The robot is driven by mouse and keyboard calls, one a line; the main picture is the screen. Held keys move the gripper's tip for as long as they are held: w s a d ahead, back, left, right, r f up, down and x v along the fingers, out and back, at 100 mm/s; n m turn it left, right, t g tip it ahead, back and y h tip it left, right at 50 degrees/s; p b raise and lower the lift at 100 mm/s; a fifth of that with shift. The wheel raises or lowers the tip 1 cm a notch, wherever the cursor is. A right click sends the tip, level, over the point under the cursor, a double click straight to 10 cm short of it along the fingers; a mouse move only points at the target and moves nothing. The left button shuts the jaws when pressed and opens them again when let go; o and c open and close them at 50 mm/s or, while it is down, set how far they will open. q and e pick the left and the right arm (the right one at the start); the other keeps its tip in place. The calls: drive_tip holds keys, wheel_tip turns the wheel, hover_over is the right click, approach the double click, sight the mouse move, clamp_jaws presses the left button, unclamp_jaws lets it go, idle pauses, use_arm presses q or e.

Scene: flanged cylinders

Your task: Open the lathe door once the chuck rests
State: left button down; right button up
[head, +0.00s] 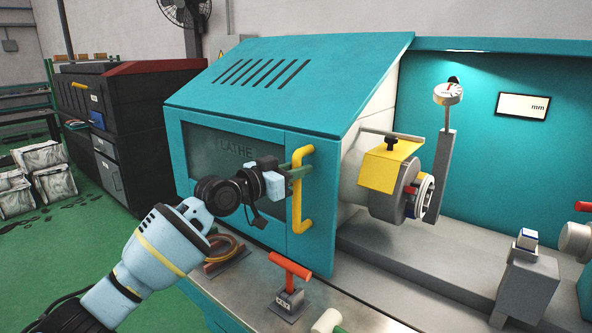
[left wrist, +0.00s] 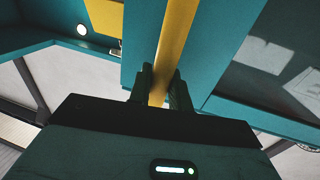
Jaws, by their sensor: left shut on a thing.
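The teal lathe door (head: 312,222) has a dark window marked LATHE and stands at the left of the machine, its right edge left of the chuck. Its upright yellow handle (head: 303,212) also shows between my fingers in the left wrist view (left wrist: 163,50). My left gripper (head: 298,167) is shut on the upper part of this handle. The chuck (head: 425,196) is in plain view under a yellow guard (head: 388,165); its jaws look sharp, but one picture cannot tell whether it turns. My right gripper is not in view.
A red-topped lever (head: 290,268) stands on the front ledge below the door. A dial gauge (head: 447,94) stands by the chuck, and a grey block (head: 527,280) sits on the bed at right. Green floor lies at left.

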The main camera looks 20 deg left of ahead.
use_arm(q)
drive_tip(key=c, duration=1.3)
unclamp_jaws()
drive_tip(key=shift+s, duration=0.1)
drive_tip(key=shift+v, duration=3.8)
drive_tip(key=shift+a, duration=0.1)
